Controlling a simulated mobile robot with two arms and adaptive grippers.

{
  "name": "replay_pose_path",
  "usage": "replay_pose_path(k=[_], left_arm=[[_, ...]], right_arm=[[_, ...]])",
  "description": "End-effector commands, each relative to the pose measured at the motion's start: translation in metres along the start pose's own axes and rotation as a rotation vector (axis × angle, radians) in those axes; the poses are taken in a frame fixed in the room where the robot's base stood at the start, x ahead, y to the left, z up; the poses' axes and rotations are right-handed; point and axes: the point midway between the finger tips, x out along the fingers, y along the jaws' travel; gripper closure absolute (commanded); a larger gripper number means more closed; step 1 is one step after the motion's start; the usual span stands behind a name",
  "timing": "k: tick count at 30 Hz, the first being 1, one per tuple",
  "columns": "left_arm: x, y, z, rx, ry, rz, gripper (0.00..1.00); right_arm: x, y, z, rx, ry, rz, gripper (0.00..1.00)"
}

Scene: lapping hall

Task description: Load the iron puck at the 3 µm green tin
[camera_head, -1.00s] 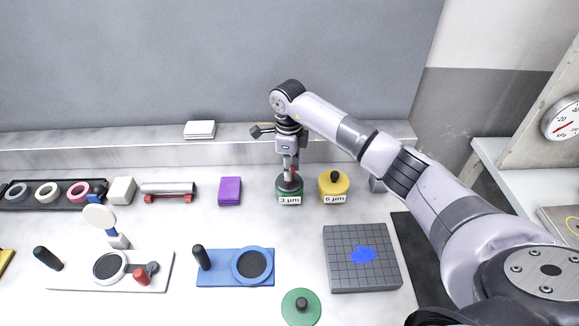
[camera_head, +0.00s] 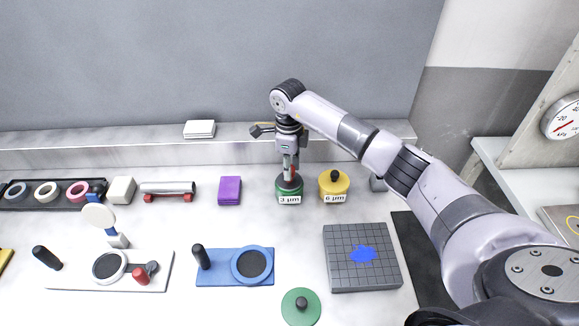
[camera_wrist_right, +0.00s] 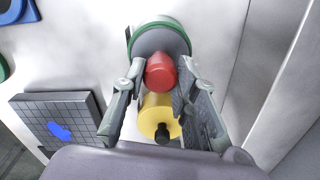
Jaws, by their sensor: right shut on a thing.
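The 3 µm green tin (camera_head: 289,197) stands lidless on the bench, its label facing me. My right gripper (camera_head: 290,168) points down over it. In the right wrist view my right gripper (camera_wrist_right: 160,78) is shut on the red handle (camera_wrist_right: 161,72) of the iron puck. The puck's grey face (camera_wrist_right: 162,42) shows at the mouth of the green tin (camera_wrist_right: 168,24); how deep it sits I cannot tell. A green lid (camera_head: 301,306) with a black knob lies at the front of the bench. My left gripper is not in view.
The 6 µm yellow tin (camera_head: 334,186) stands lidded close to the right of the green tin. A grooved grey plate (camera_head: 345,280) with a blue patch lies in front. A blue plate (camera_head: 210,273), purple block (camera_head: 230,191) and roller (camera_head: 168,188) are to the left.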

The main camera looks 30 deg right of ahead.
Motion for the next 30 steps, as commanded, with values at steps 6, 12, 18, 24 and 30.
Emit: replay_pose_path(k=[6, 12, 18, 24, 30], left_arm=[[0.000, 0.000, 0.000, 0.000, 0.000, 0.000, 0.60], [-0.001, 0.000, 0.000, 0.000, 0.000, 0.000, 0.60], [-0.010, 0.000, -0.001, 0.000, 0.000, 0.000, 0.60], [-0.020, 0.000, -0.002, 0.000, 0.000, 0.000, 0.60], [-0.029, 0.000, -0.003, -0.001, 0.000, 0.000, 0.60]], right_arm=[[0.001, 0.001, 0.000, -0.001, 0.001, 0.003, 1.00], [0.000, 0.001, 0.000, -0.001, 0.002, 0.003, 1.00], [-0.014, 0.000, 0.000, 0.000, 0.001, 0.001, 1.00], [-0.031, 0.000, -0.001, -0.001, 0.000, 0.001, 1.00], [-0.047, 0.000, -0.001, -0.001, 0.000, -0.001, 1.00]])
